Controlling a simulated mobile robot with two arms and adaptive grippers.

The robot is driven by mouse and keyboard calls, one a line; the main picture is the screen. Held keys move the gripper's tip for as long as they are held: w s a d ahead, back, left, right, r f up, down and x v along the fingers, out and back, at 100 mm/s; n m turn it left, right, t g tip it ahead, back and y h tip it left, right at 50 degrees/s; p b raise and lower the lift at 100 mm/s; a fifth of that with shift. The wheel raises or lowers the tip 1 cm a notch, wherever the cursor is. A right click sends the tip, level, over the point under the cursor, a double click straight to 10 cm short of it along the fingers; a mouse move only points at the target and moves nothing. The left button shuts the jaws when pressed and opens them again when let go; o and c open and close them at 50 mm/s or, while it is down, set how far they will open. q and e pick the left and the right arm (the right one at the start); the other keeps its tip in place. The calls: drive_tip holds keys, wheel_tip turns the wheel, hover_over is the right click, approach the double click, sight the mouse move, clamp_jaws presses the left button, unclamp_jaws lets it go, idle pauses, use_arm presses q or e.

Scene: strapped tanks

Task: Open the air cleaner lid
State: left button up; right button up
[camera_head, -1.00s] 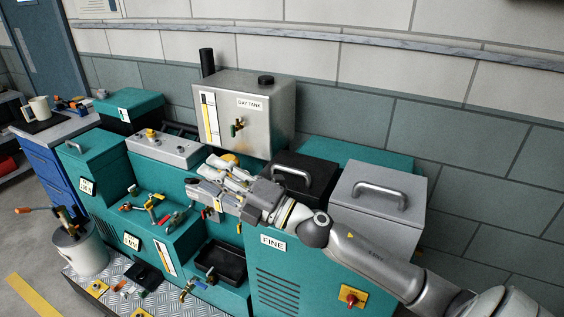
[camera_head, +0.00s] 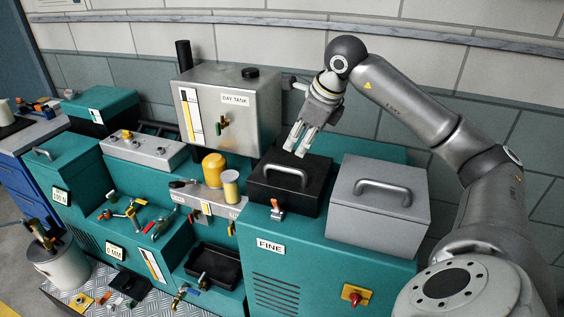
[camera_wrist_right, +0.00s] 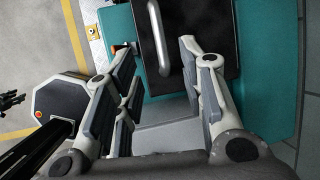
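A black box with a lid and a grey bar handle (camera_head: 280,176) stands on the teal cabinet marked FINE; I take it as the air cleaner, though I read no label on it. Its lid lies shut. A small orange-tipped latch (camera_head: 277,209) is at its front; whether it is fastened I cannot tell. My right gripper (camera_head: 302,143) points down just above the back of the black box, open and empty. In the right wrist view the black lid (camera_wrist_right: 205,50) and its handle (camera_wrist_right: 162,40) lie beyond the spread fingers.
A grey box with a handle (camera_head: 380,205) stands close to the right of the black box. The steel day tank (camera_head: 230,105) stands behind to the left. A yellow cup-shaped part (camera_head: 213,167) and a clear-sided cylinder (camera_head: 230,187) sit left of the black box.

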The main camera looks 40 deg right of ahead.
sight(285, 167)
drive_tip(key=p+x, duration=0.1)
drive_tip(key=x, duration=0.9)
drive_tip(key=shift+w+f+p, duration=0.1)
drive_tip(key=shift+f+p, duration=0.2)
drive_tip(key=shift+p, duration=0.05)
clamp_jaws()
